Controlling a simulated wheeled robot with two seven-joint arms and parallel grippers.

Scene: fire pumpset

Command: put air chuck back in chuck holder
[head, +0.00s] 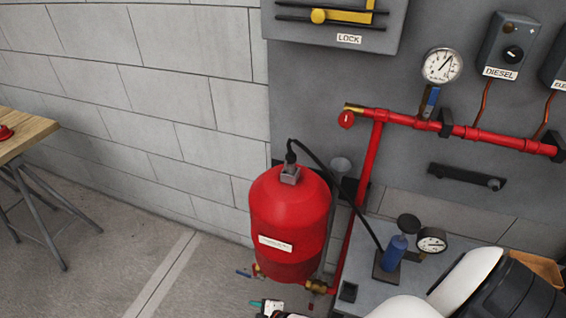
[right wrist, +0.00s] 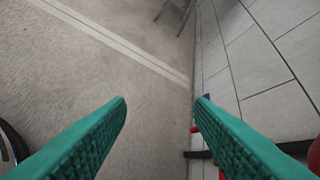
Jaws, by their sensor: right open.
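A black air chuck (head: 290,152) sits on the grey block at the top of the red tank (head: 290,215). A black hose runs from it down to the blue hand pump (head: 394,253) on the grey platform. I cannot tell for sure which part is the chuck holder; a black bracket (head: 466,177) is on the grey panel. My right gripper (right wrist: 160,98) is open and empty, with teal fingers apart over the floor. In the head view a teal fingertip (head: 266,304) shows low, below the tank. My left gripper is not in view.
Red pipework (head: 400,118) with a pressure gauge (head: 441,65) crosses the panel. A second gauge (head: 432,240) is beside the pump. A wooden table (head: 30,132) is at far left. The floor between is clear.

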